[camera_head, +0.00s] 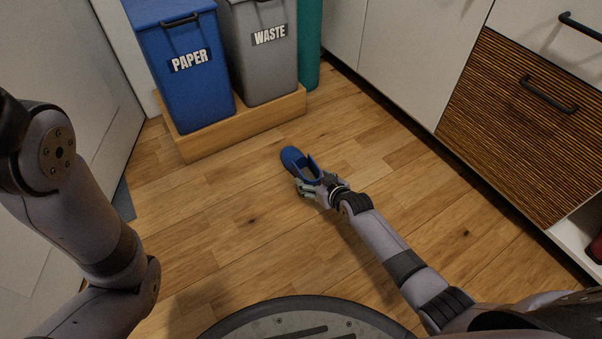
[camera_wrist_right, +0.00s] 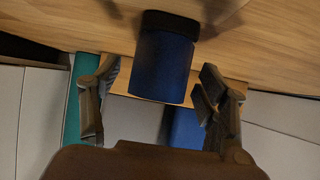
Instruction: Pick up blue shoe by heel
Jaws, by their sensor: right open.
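The blue shoe (camera_head: 292,158) lies on the wooden floor in the head view, with its toe pointing away toward the bins and its heel toward my right arm. My right gripper (camera_head: 312,186) is at the heel end and covers part of it. In the right wrist view, the blue heel (camera_wrist_right: 160,68) with its dark sole stands between the two spread fingers of the right gripper (camera_wrist_right: 158,78). A gap shows on each side, so the fingers look apart from the shoe. My left arm shows at the left, but its gripper is out of view.
A blue PAPER bin (camera_head: 190,85) and a grey WASTE bin (camera_head: 262,70) stand on a wooden platform (camera_head: 200,148) behind the shoe, beside a teal bin (camera_head: 309,50). Cabinets with a striped drawer (camera_head: 510,120) line the right. The floor (camera_head: 240,220) around the shoe is clear.

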